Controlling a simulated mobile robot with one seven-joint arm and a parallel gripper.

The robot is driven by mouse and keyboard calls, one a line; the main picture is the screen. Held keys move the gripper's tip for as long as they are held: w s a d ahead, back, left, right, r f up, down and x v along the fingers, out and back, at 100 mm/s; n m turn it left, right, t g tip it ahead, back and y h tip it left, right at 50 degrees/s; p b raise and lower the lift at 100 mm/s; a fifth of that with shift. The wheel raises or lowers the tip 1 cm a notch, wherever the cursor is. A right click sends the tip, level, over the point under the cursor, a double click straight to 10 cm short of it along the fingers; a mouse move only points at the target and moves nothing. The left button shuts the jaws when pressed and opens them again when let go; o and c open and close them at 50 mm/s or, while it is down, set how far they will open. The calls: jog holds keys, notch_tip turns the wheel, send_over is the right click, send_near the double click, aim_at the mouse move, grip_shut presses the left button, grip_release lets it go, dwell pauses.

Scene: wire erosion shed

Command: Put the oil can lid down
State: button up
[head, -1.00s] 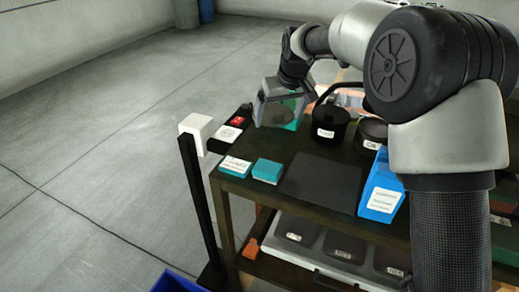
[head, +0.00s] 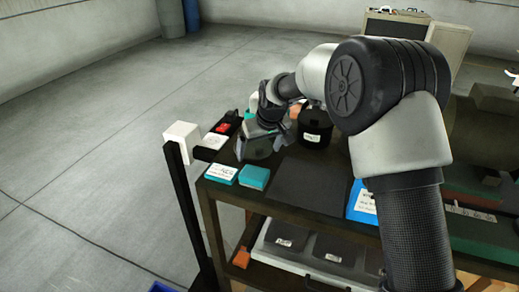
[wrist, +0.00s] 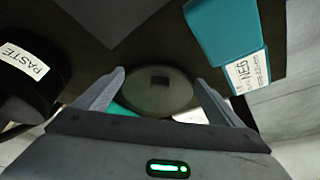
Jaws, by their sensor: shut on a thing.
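My gripper (head: 262,148) is at the left part of the dark cart top. It is shut on the oil can lid (wrist: 158,92), a dark round disc with a small square mark in its middle. In the wrist view the lid lies between the two fingers of my gripper (wrist: 160,82). In the head view the lid (head: 254,151) is partly covered by the fingers, just behind the teal boxes. I cannot tell whether it touches the cart top. The oil can is not visible now.
Two teal boxes (head: 222,174) (head: 255,177) lie at the cart's left front corner. A black pot (head: 315,127), labelled PASTE in the wrist view (wrist: 26,62), stands right of my gripper. A dark mat (head: 308,186) is bare.

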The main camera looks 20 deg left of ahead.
jog(key=shift+f, duration=0.2)
jog(key=o, duration=0.9)
jog(key=shift+r, duration=0.15)
jog(key=shift+r, duration=0.25)
jog(key=v, duration=1.1)
jog(key=shift+s+d+r, duration=0.15)
jog(key=shift+s+r, duration=0.05)
jog(key=shift+r, duration=0.1)
